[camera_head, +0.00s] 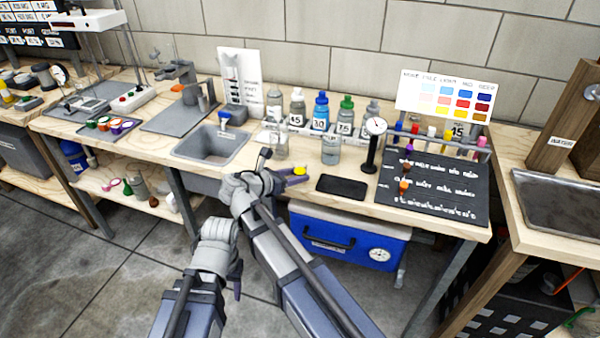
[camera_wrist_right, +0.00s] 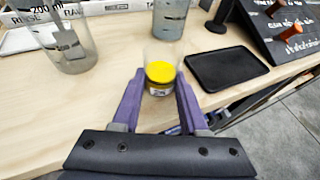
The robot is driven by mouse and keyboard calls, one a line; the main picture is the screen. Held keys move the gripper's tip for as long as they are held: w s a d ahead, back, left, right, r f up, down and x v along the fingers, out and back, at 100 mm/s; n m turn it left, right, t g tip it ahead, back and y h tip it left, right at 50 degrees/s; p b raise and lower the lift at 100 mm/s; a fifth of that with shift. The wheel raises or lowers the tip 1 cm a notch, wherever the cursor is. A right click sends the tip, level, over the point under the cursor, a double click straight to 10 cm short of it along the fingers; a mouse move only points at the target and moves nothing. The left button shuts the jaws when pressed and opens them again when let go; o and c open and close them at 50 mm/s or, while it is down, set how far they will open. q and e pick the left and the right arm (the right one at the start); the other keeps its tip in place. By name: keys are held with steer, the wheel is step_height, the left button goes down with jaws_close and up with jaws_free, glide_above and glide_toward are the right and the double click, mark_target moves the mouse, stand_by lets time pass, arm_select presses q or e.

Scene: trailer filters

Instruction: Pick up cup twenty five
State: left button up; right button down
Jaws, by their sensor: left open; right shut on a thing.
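A small clear cup (camera_wrist_right: 161,74) with yellow in it and a dark label at its base stands upright between the purple fingers of my right gripper (camera_wrist_right: 158,98) in the right wrist view. The fingers are shut on its two sides. I cannot read its label, nor tell if its base touches the bench. In the head view the cup's yellow (camera_head: 300,170) shows at the bench's front edge, with the right gripper (camera_head: 291,178) beside it. My left gripper (camera_head: 237,283) is open, low in front of the bench, mostly hidden behind its wrist, away from the cup.
A black tray (camera_head: 341,186) lies right of the cup. A beaker (camera_head: 331,148), a dial gauge (camera_head: 371,145) and several bottles (camera_head: 321,110) stand behind. A sink (camera_head: 210,145) is to the left. A blue cooler (camera_head: 350,236) is below the bench.

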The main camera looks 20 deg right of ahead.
mark_target(295, 167)
stand_by(0.3)
step_height(295, 167, up, 10)
steer(key=p, duration=1)
steer(key=shift+a, duration=0.1)
